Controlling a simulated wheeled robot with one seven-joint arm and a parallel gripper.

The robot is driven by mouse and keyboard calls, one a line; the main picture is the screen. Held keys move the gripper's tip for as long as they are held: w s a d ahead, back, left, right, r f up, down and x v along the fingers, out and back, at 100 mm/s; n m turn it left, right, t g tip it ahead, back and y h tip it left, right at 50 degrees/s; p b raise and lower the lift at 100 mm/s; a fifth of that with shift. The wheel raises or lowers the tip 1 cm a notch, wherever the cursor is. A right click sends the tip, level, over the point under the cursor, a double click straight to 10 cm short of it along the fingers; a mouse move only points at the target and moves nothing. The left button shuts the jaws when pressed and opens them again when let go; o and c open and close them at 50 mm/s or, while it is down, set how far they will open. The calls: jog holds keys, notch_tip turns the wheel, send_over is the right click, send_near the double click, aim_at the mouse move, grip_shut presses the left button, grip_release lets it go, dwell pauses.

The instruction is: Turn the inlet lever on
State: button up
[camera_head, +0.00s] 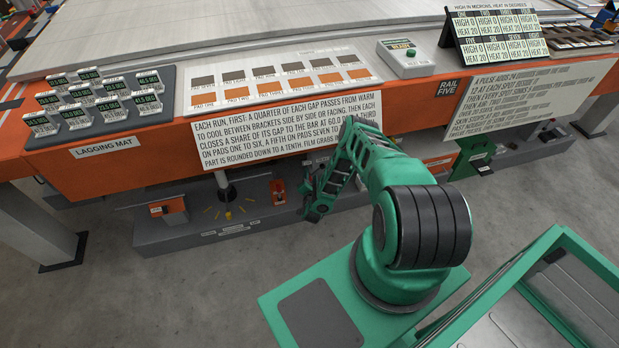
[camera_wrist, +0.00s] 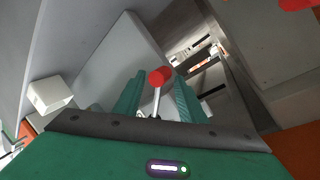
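A lever with a round red knob (camera_wrist: 159,76) on a thin metal stem shows in the middle of the wrist view. No readable label there tells whether it is the inlet lever. My gripper (camera_wrist: 157,92) is open, with its two green fingers either side of the knob and stem. A gap shows beside the knob; I cannot tell its depth relative to the fingertips. In the head view my gripper (camera_head: 316,208) hangs low at the front of the grey base unit under the bench, and my arm hides the lever.
The grey base unit (camera_head: 160,238) carries an orange box (camera_head: 170,208), yellow dial marks (camera_head: 228,213) and an orange-fronted device (camera_head: 278,190). A sloping text board (camera_head: 290,125) overhangs from the orange bench. A white block (camera_wrist: 48,94) is left in the wrist view. Open floor lies in front.

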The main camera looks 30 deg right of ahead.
jog(key=shift+w+d+f, duration=0.15)
jog(key=shift+w+d, duration=0.15)
jog(key=shift+w, duration=0.2)
